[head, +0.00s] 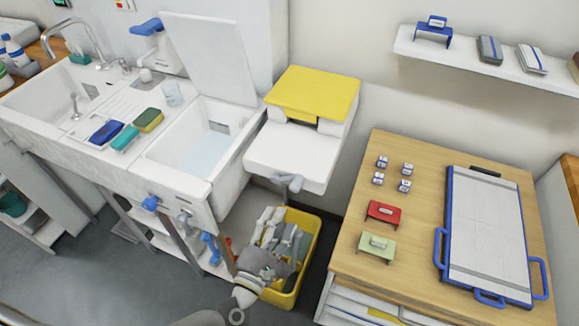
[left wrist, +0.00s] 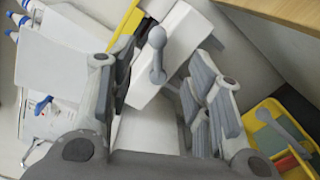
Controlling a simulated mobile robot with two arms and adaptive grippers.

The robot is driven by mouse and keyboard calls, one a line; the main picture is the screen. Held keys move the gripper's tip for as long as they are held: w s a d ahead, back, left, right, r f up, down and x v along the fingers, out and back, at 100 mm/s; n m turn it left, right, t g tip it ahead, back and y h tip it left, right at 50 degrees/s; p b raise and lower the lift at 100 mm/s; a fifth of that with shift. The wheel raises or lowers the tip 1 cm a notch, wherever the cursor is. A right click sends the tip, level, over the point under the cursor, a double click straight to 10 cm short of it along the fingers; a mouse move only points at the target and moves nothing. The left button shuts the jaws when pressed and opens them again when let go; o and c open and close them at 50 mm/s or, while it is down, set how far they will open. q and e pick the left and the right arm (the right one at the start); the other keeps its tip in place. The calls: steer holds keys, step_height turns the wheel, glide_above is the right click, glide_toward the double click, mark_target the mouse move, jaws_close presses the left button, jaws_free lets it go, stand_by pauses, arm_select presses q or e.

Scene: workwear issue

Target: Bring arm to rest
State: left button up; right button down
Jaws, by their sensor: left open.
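My left gripper (head: 277,232) is low in the middle of the head view, in front of the yellow crate (head: 313,262) and partly covering it. In the left wrist view the gripper (left wrist: 163,85) has its two grey fingers spread apart, with nothing held between them. Beyond the fingers is the white unit with a yellow lid (head: 315,92), whose grey knob handle (left wrist: 157,40) shows between them. The crate (left wrist: 285,102) also shows at the right of the wrist view. My right gripper is out of view.
A white sink unit (head: 170,175) stands at the left, with blue and green sponges on it. A wooden table (head: 400,225) at the right holds a blue-framed board (head: 487,235) and small red and green pieces. Grey floor (head: 110,275) is open at the lower left.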

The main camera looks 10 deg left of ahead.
arm_select(q)
steer(key=shift+f, duration=0.1)
steer(key=s+a+f+n+g+y, duration=0.1)
steer(key=a+f+n+g+y, duration=0.1)
steer(key=a+f+n, duration=0.35)
steer(key=s+a+f+n+g+y+b, duration=0.1)
steer(key=s+a+f+n+g, duration=0.15)
steer(key=f+n, duration=0.6)
steer(key=s+a+f+n+g+y, duration=0.1)
steer(key=a+f+n+g+y, duration=0.15)
steer(key=f, duration=0.85)
steer(key=s+a+f+n+g, duration=0.4)
steer(key=s+f+n+g, duration=0.1)
steer(key=s+f+n, duration=0.7)
steer(key=s+f+n+g+h, duration=0.1)
steer(key=s+f+n, duration=0.4)
steer(key=s+n, duration=0.5)
steer(key=s+d+f+n+g+b, duration=0.1)
steer(key=s+f+n+g, duration=0.2)
steer(key=s+n, duration=0.6)
step_height(320, 180, down, 2)
steer(key=shift+s+d+f+n+g+h+b, duration=0.1)
steer(key=shift+s+d+n+g+h+b, duration=0.25)
steer(key=shift+n, duration=0.5)
steer(key=shift+a, duration=0.1)
